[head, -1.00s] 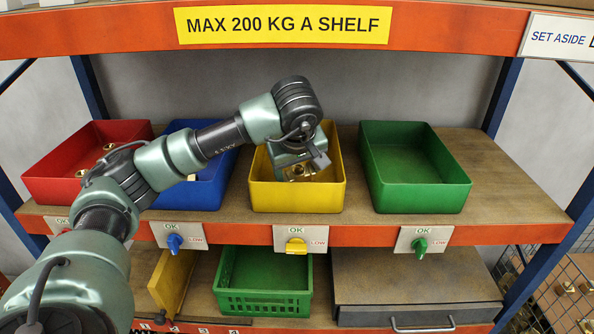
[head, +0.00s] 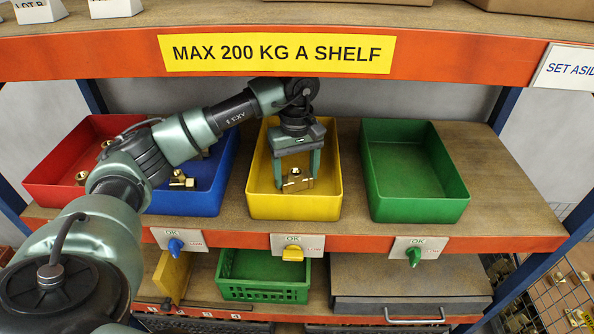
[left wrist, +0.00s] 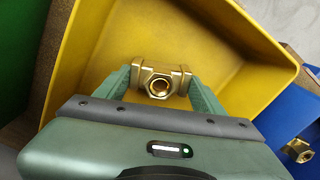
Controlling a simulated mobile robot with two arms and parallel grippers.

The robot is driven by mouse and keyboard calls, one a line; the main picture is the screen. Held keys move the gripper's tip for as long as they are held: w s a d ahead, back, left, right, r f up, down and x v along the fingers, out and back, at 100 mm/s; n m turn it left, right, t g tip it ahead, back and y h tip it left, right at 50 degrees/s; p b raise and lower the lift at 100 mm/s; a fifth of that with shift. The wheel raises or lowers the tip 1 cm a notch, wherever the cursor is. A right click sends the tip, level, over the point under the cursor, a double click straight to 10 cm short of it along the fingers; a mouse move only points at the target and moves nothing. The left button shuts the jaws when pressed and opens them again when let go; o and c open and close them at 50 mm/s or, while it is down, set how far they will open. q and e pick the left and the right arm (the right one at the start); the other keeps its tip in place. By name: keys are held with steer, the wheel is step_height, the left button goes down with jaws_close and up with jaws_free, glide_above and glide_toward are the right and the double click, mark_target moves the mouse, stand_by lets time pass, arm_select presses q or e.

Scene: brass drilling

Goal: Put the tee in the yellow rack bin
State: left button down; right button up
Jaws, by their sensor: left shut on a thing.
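The brass tee (head: 297,184) is between the fingers of my left gripper (head: 297,178), inside the yellow rack bin (head: 318,208). My left gripper is shut on the tee and points down into the bin. In the left wrist view the tee (left wrist: 160,82) sits between both fingers, its hexagonal opening facing the camera, with the yellow bin wall (left wrist: 215,30) around it. I cannot tell whether the tee touches the bin floor. No other part shows in the yellow bin. My right gripper is not in view.
A blue bin (head: 212,200) with brass fittings stands left of the yellow bin, and a red bin (head: 50,190) beyond it. An empty green bin (head: 415,208) stands to the right. The shelf above (head: 450,60) overhangs. Coloured knobs sit on the front edge.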

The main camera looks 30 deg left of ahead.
arm_select(q)
steer(key=shift+s+d+r, duration=0.15)
steer(key=shift+r, duration=0.05)
steer(key=shift+a+f, duration=0.2)
steer(key=shift+f, duration=0.05)
steer(key=shift+c, duration=1.3)
jaws_free()
steer(key=shift+o, duration=0.3)
steer(key=shift+d+r, duration=0.1)
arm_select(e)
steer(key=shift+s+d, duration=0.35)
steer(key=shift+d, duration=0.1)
arm_select(q)
steer(key=shift+r, duration=0.1)
